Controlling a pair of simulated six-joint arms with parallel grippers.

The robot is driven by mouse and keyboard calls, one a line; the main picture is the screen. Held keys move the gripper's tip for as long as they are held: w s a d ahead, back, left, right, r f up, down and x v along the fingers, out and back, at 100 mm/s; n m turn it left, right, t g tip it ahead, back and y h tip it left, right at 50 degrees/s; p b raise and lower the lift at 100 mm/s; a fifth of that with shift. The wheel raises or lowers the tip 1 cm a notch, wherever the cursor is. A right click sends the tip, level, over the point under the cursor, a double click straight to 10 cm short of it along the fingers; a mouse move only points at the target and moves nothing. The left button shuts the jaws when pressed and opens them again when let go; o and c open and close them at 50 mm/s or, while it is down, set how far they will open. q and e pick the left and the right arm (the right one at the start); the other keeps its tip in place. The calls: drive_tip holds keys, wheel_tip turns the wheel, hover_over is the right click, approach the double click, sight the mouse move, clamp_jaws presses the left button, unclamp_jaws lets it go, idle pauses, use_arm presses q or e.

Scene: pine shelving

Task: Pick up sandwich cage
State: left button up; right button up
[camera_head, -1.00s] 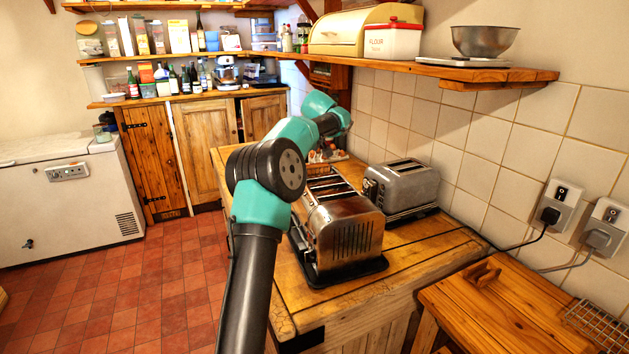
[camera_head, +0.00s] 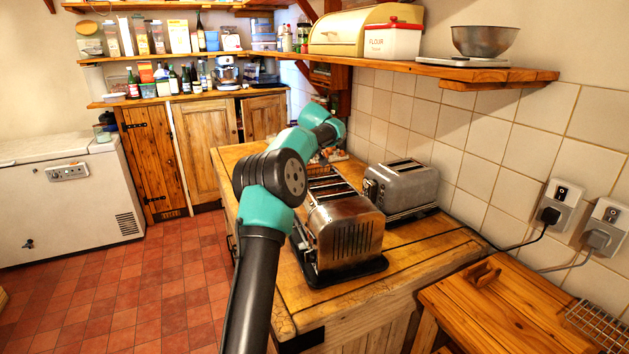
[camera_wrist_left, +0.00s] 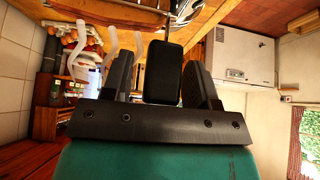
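My left arm reaches from the bottom of the head view over the counter beside the chrome toaster (camera_head: 345,235); its gripper is hidden there. In the left wrist view my left gripper (camera_wrist_left: 160,80) has its black fingers apart, with a dark block between them that I cannot identify. Metal and thin wire parts show at the top of that view, but I cannot tell if they belong to a sandwich cage. In the head view, a wire grid (camera_head: 598,322) lies on a wooden surface at the lower right; I cannot tell if it is the cage. My right gripper is not in view.
A grey toaster (camera_head: 401,187) stands behind the chrome one near the tiled wall. A wooden shelf (camera_head: 480,75) juts out above the counter (camera_head: 305,312). Plugged sockets (camera_head: 560,205) are at the right. A white chest freezer (camera_head: 70,205) stands at the left; the floor between is clear.

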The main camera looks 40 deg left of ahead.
use_arm(q)
drive_tip(key=c, duration=0.9)
